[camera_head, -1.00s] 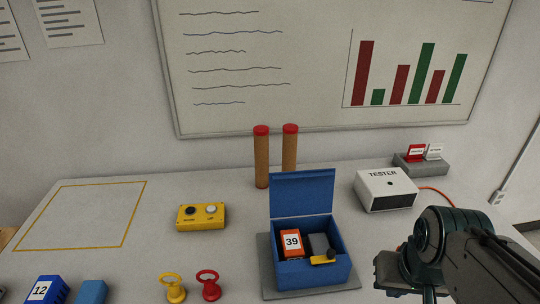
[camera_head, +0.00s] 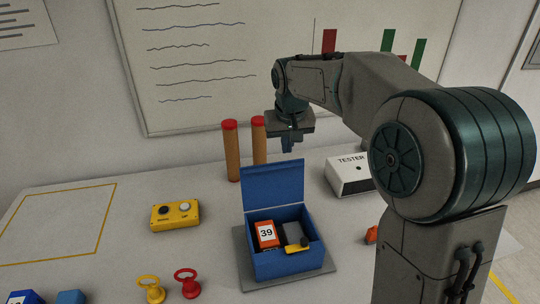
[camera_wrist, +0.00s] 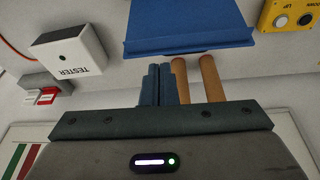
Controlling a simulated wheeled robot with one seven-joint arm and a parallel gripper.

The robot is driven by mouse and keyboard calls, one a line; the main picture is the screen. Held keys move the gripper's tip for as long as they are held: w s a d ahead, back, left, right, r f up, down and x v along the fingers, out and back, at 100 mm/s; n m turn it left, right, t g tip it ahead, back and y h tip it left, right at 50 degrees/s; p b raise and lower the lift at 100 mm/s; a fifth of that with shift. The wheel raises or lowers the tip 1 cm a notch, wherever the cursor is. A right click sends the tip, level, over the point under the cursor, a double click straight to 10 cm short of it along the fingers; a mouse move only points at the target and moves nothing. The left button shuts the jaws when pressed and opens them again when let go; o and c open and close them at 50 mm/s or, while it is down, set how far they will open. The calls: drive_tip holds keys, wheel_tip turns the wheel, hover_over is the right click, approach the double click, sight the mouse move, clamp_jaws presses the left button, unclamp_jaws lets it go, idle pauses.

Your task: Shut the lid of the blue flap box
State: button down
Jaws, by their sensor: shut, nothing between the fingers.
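The blue flap box (camera_head: 285,265) sits on a grey plate on the table, and its lid (camera_head: 273,187) stands open, upright at the back. Inside the box are an orange block marked 39 (camera_head: 267,234), a grey block (camera_head: 292,231) and a yellow piece with a dark knob (camera_head: 298,246). My gripper (camera_head: 291,147) is shut and empty, pointing down above and seemingly behind the lid's top edge. In the wrist view the shut fingers (camera_wrist: 159,70) show a gap in the picture to the blue lid (camera_wrist: 188,24). The box's inside is hidden in that view.
Two brown posts with red tops (camera_head: 231,150) stand behind the box, close to the left of my gripper. A white tester (camera_head: 348,176) stands to the right. A yellow button box (camera_head: 175,215) and yellow and red rings (camera_head: 187,282) lie to the left.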

sight(272, 181)
drive_tip(key=w+a+f, duration=0.1)
drive_tip(key=w+a, duration=0.4)
drive_tip(key=w, duration=0.1)
wheel_tip(272, 181, down, 8)
drive_tip(key=p, duration=0.3)
drive_tip(key=shift+s+f+y+p, duration=0.2)
drive_tip(key=shift+s+y+p, duration=0.1)
drive_tip(key=shift+s+d+b, duration=0.1)
drive_tip(key=shift+d+b, duration=0.05)
drive_tip(key=shift+b, duration=0.35)
drive_tip(key=shift+s+t+b, duration=0.1)
drive_tip(key=shift+t+b, duration=0.2)
